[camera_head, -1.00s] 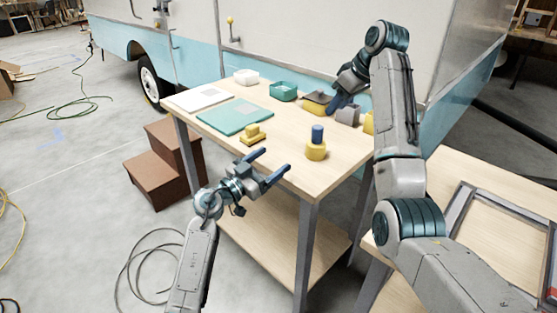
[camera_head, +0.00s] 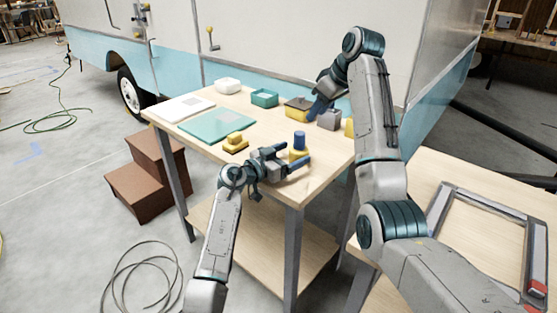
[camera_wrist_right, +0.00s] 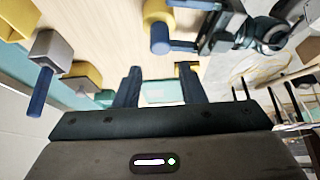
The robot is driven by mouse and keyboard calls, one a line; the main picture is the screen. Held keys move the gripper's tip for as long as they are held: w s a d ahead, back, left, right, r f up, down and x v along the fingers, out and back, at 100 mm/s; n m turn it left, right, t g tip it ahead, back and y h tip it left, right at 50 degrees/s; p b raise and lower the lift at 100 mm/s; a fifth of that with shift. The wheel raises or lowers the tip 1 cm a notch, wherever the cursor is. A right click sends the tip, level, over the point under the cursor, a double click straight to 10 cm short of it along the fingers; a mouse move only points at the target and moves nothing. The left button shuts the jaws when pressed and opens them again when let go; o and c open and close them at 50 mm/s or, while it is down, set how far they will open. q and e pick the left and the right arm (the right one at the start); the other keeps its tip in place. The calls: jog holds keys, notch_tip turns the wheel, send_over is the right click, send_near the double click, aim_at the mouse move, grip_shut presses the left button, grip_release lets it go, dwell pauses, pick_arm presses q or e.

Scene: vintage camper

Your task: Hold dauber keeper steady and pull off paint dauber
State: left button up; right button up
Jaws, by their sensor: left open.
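The paint dauber (camera_head: 299,137) is a blue cylinder standing upright in the round yellow dauber keeper (camera_head: 298,156), near the table's front right. In the right wrist view, the dauber (camera_wrist_right: 160,42) and keeper (camera_wrist_right: 157,13) show at the top. My left gripper (camera_head: 297,157) is open, low at the keeper, with its fingers reaching to either side of it; I cannot tell whether they touch it. My right gripper (camera_head: 316,112) is above the table's back right, apart from the dauber. Its two fingers (camera_wrist_right: 160,72) are spread with nothing held between them.
A grey block (camera_head: 329,119), a yellow-and-grey bin (camera_head: 298,107), a teal tray (camera_head: 264,97) and a white tray (camera_head: 228,86) line the table's back. A yellow stepped piece (camera_head: 235,143) lies left of my left gripper. The camper (camera_head: 275,45) stands behind.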

aim_at(302, 136)
pick_arm(q)
jog(key=shift+w+d, duration=0.35)
jog(key=c, duration=1.1)
jog(key=shift+c, duration=0.6)
pick_arm(e)
jog(key=shift+o, duration=1.3)
jog(key=a+f+m, duration=0.1)
jog(key=m+h, duration=0.1)
jog(key=shift+s+a+f+m+t, duration=0.35)
jog(key=shift+a+f+m+t, duration=0.05)
jog(key=shift+w+a+f+m+t+h, duration=0.2)
jog(key=shift+w+a+f+m, duration=0.3)
jog(key=shift+f, duration=0.85)
jog(key=shift+w+a+f+m+t+h, duration=0.2)
jog(key=shift+w+f+m, duration=0.3)
jog(key=shift+f, duration=0.8)
jog(key=shift+w+a+f+m+t+h, duration=0.15)
jog(key=shift+w+a+f+m, duration=0.4)
jog(key=shift+f, duration=0.8)
jog(key=shift+s+d, duration=0.1)
jog(key=shift+s, duration=0.05)
